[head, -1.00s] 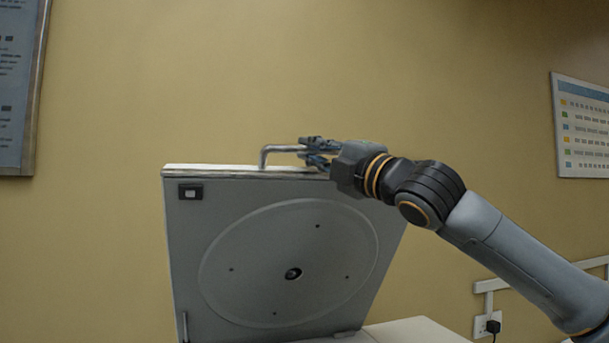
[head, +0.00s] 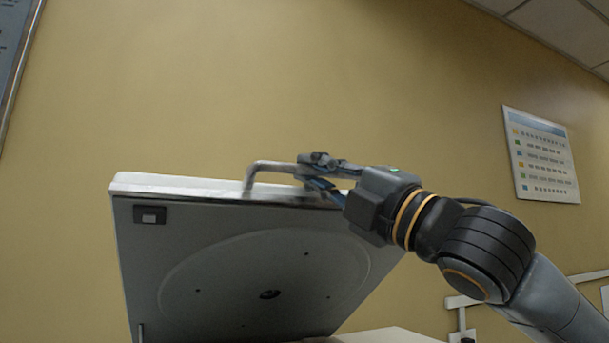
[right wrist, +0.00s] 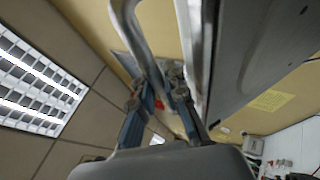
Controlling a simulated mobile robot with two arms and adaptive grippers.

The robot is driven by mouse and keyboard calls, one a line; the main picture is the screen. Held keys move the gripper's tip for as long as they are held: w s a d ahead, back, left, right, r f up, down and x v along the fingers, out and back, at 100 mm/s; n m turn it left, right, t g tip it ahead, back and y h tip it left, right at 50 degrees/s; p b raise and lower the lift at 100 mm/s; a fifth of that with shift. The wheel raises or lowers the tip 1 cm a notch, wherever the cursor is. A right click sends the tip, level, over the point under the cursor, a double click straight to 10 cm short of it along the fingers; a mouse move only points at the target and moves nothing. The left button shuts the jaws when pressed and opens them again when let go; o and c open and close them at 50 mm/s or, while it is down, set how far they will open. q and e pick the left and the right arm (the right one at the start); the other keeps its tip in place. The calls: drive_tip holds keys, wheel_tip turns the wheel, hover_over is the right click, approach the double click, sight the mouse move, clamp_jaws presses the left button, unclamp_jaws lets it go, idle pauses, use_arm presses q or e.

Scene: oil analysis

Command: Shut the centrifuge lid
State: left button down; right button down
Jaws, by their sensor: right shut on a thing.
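The centrifuge lid (head: 190,260) is a grey panel with a round inset disc, raised and tilted open in the head view. A metal bar handle (head: 270,166) stands on its top edge. My right gripper (head: 310,170) is at this handle, shut on it. In the right wrist view the handle (right wrist: 130,30) runs down to the fingers (right wrist: 160,95) of my right gripper, beside the lid's edge (right wrist: 240,60). The centrifuge body below is mostly out of view; only a pale top surface (head: 390,336) shows. My left gripper is not in view.
A yellow wall (head: 200,80) stands behind the lid. A chart (head: 540,155) hangs on the wall at right. The ceiling with a light panel (right wrist: 35,85) shows in the right wrist view. The air left of the lid is clear.

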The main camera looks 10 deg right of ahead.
drive_tip(key=shift+s+d+f+b, duration=0.1)
drive_tip(key=shift+s+f+b, duration=0.3)
drive_tip(key=shift+s+f, duration=0.25)
drive_tip(key=shift+s+d+f+b, duration=0.1)
drive_tip(key=shift+s+f+b, duration=0.3)
drive_tip(key=shift+f, duration=0.45)
drive_tip(key=c, duration=1.7)
unclamp_jaws()
drive_tip(key=shift+o, duration=0.2)
drive_tip(key=shift+s+d, duration=0.1)
drive_tip(key=shift+s, duration=0.05)
drive_tip(key=v, duration=1.2)
drive_tip(key=shift+r, duration=0.1)
